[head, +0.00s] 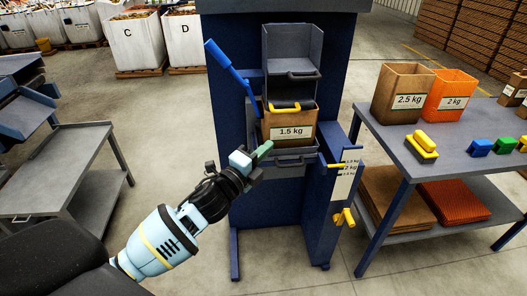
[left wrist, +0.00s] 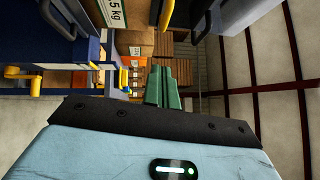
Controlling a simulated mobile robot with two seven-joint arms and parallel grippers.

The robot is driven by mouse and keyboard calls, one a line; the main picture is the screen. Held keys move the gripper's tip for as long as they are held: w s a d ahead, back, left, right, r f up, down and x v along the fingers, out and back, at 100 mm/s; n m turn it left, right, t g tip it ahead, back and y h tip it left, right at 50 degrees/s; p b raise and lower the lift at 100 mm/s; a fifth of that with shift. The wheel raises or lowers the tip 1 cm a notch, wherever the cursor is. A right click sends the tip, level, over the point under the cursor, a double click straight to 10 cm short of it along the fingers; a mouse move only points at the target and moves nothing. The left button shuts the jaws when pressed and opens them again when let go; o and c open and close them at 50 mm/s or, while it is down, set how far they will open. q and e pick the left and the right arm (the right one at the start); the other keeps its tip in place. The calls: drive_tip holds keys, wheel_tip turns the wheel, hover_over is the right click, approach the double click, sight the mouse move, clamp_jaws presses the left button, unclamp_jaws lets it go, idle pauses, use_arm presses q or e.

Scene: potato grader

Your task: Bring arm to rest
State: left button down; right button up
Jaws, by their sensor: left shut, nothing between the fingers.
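My left arm reaches in from the lower left in the head view. My left gripper (head: 262,153) has green fingers, shut with nothing between them. It is in front of the blue grading machine (head: 228,130), by the lower left of a brown paper bag labelled 1.5 kg (head: 290,132). I cannot tell whether it touches the machine. In the left wrist view the green fingers (left wrist: 164,88) lie together at the centre. My right gripper is not in view.
A blue lever (head: 226,64) slopes beside the machine's grey hopper (head: 292,55). On the right, a table (head: 470,165) holds a 2.5 kg bag (head: 402,93), an orange 2 kg bag (head: 450,93) and small coloured items. An empty grey cart (head: 70,150) stands left. Floor between is clear.

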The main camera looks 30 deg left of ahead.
use_arm(q)
drive_tip(key=shift+s+a, duration=0.1)
drive_tip(key=shift+s, duration=0.15)
